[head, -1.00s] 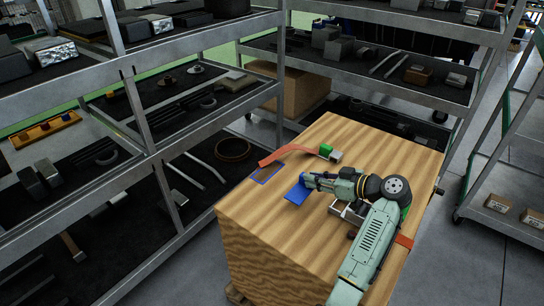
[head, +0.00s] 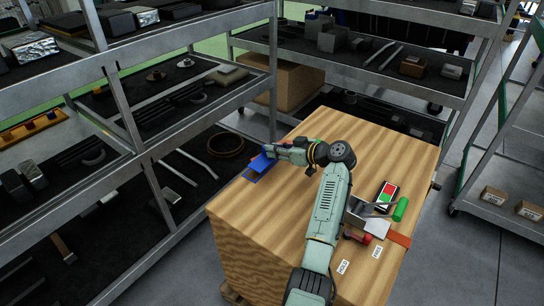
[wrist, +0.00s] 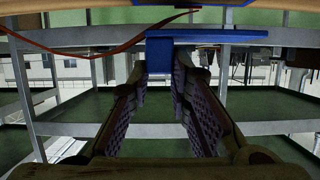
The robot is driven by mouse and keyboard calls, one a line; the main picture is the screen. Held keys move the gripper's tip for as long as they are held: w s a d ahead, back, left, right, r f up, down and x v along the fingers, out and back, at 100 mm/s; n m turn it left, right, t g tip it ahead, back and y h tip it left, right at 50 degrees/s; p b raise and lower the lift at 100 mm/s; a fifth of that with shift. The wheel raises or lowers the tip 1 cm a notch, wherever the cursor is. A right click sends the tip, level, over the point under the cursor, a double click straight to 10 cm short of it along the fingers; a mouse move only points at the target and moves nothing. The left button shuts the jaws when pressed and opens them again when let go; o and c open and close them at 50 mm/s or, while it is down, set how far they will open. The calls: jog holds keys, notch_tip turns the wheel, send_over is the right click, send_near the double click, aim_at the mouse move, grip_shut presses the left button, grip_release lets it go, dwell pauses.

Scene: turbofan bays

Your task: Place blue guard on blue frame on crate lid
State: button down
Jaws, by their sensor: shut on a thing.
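The blue guard (head: 259,164) is a flat blue plate with an upright tab. My gripper (head: 271,152) is shut on that tab, near the far left edge of the wooden crate lid (head: 265,215). In the wrist view the guard (wrist: 215,36) lies across the top, its tab between my two fingers (wrist: 160,75). The blue frame (head: 250,177) is a thin blue outline on the lid, partly hidden under the guard. The guard looks over or just beside the frame; I cannot tell whether it touches the lid.
A red strap (wrist: 100,48) runs near the guard in the wrist view. A clamp with a green handle (head: 401,209) and a red-and-green panel (head: 387,193) sit on the lid's right. Metal shelves (head: 150,150) stand close on the left. The lid's front left is clear.

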jog(key=shift+w+a, duration=0.4)
jog(key=shift+w+a+f+b, duration=0.1)
jog(key=shift+w+f+b, duration=0.1)
jog(key=shift+f, duration=0.7)
jog(key=shift+w+a+f+b, duration=0.1)
jog(key=shift+f+b, duration=0.05)
jog(key=shift+f, duration=0.75)
jog(key=shift+f, duration=0.1)
jog(key=c, duration=1.5)
grip_release()
jog(key=shift+r, duration=0.2)
jog(key=p+v, duration=0.1)
jog(key=v, duration=1.1)
jog(key=shift+s+f, duration=0.1)
jog(key=shift+f, duration=0.05)
jog(key=shift+a, duration=0.1)
